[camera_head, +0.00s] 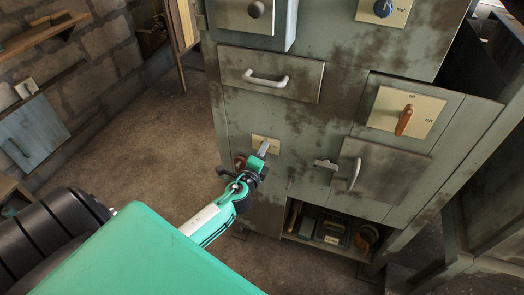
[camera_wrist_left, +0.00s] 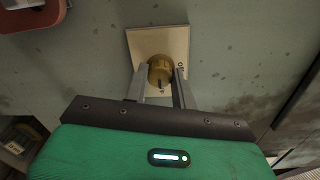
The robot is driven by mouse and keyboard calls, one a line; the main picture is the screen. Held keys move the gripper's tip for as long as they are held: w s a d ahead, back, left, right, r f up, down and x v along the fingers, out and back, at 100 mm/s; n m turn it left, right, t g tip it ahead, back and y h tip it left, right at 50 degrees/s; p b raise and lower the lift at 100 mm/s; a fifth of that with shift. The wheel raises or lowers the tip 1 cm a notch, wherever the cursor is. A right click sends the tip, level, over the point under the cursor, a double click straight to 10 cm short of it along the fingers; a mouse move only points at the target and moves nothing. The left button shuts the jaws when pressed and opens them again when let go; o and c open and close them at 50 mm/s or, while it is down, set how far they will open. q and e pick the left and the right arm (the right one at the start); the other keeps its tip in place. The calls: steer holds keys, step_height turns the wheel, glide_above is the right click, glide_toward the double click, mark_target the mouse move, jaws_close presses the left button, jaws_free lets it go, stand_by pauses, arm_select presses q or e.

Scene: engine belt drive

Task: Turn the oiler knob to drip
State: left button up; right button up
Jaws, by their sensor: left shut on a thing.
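The oiler knob (camera_wrist_left: 160,72) is a brass, round knob on a cream square plate (camera_wrist_left: 142,45), seen in the left wrist view. A small dark mark shows on its lower side, and tiny lettering, too small to read surely, stands on the plate to its right. My left gripper (camera_wrist_left: 161,80) is shut on the knob, with one grey finger on each side. In the head view, the left gripper (camera_head: 263,149) reaches the small plate (camera_head: 260,141) on the cabinet's lower front; the knob is hidden there by the fingers. My right gripper is not in view.
The worn grey-green cabinet (camera_head: 300,135) carries a drawer handle (camera_head: 266,79), an orange lever (camera_head: 404,120) on a cream plate, a blue dial (camera_head: 383,8) and a door handle (camera_head: 355,174). Below is an open shelf (camera_head: 330,240) with items. Floor at left is clear.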

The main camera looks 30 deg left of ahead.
arm_select(q)
steer(key=shift+f, duration=0.1)
stand_by(0.4)
steer(key=o, duration=1)
steer(key=b+v, duration=0.2)
steer(key=v, duration=1.1)
steer(key=shift+s+d, duration=0.2)
steer(key=shift+s, duration=0.15)
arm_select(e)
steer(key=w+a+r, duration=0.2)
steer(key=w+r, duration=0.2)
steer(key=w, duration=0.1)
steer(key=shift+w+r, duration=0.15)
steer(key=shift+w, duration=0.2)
